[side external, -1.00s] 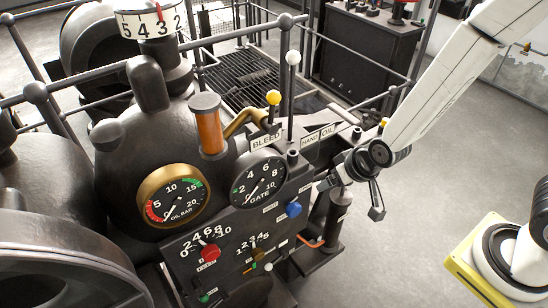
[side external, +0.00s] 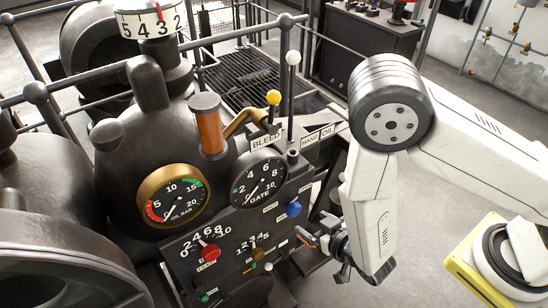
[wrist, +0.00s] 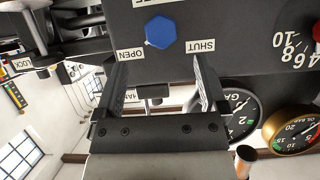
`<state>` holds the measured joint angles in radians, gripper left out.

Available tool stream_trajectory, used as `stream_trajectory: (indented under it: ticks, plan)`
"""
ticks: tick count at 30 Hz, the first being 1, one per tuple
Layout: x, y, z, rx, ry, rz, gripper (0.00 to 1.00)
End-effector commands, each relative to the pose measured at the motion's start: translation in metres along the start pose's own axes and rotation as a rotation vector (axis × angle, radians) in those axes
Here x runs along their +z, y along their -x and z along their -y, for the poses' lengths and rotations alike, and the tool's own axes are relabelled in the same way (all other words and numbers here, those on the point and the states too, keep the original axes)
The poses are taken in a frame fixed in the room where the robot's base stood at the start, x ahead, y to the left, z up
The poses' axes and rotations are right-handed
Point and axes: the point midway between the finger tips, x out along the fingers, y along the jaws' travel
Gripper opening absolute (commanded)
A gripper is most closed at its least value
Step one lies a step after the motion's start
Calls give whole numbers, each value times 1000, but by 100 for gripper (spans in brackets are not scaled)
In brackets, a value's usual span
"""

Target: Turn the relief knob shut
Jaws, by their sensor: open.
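A blue six-sided knob (side external: 294,209) sits on the dark front panel, right of the GATE dial. In the wrist view the blue knob (wrist: 160,32) shows upside down between an OPEN plate (wrist: 130,55) and a SHUT plate (wrist: 200,46); I take it as the relief knob, its own plate being cut off. My gripper (wrist: 160,68) is open and empty, apart from the knob, which lies beyond the fingertips. In the side view my gripper (side external: 308,238) is below and right of the knob, its fingers partly hard to make out against the dark panel.
A red knob (side external: 210,253) and an olive knob (side external: 258,255) are lower on the panel. The OIL BAR gauge (side external: 172,195) and GATE dial (side external: 258,182) are to the left. A yellow-balled lever (side external: 273,98) and a white-balled lever (side external: 292,58) rise above. Railings stand behind.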

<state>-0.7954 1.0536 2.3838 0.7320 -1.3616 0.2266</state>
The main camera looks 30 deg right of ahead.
Motion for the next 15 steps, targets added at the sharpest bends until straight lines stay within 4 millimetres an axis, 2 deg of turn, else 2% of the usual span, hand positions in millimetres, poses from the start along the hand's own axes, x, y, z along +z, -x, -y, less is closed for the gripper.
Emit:
stream_trajectory:
  ticks: [8,15]
  plan:
    - [2,3,1,-4,13,-33,92]
    - [2,-4,1,-3,11,-32,92]
